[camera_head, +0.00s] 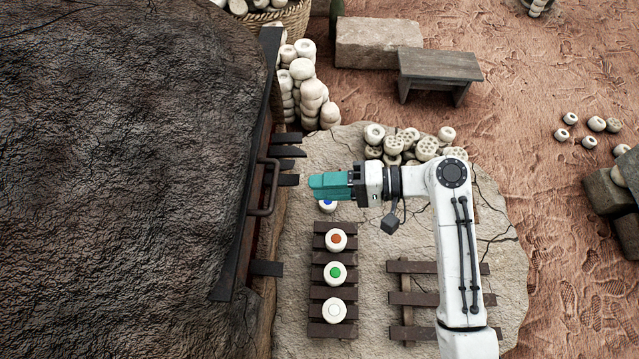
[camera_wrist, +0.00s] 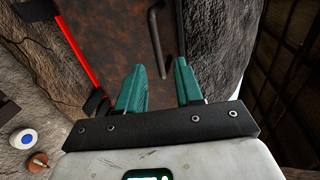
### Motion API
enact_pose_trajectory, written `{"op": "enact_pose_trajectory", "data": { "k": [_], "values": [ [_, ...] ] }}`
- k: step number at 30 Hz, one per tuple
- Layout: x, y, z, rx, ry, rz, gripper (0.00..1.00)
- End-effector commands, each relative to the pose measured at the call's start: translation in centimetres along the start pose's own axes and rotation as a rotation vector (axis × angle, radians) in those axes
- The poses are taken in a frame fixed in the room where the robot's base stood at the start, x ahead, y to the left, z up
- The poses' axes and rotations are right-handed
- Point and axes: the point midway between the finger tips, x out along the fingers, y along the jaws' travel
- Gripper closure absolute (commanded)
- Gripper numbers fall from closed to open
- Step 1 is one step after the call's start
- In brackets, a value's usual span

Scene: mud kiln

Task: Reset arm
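My gripper (camera_head: 328,186) has teal fingers and points left toward the kiln in the head view. In the wrist view my gripper (camera_wrist: 159,88) has its two fingers apart with nothing between them. It is above the slab, near the rusty kiln door (camera_wrist: 115,35) with its curved handle (camera_wrist: 155,30). The handle also shows in the head view (camera_head: 270,188), left of the fingers and apart from them. My arm reaches up from the lower right and bends left.
A slatted rack (camera_head: 333,243) holds round white pieces with orange (camera_head: 337,240), green (camera_head: 335,273) and white (camera_head: 334,311) tops. A blue-centred piece (camera_head: 327,207) is partly hidden under my gripper. An empty rack (camera_head: 404,266) lies right. Pale pots (camera_head: 394,145) cluster behind my arm.

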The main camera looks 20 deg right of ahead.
Motion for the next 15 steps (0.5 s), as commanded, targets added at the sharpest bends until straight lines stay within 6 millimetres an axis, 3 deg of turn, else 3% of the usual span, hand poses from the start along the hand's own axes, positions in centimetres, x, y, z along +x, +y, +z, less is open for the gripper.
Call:
{"op": "enact_pose_trajectory", "data": {
  "k": [12,15],
  "values": [
    [0.04,0.00,-0.01,0.000,0.000,0.000,0.64],
    [-0.21,0.76,0.62,-0.012,0.000,0.050,0.64]
  ]
}}
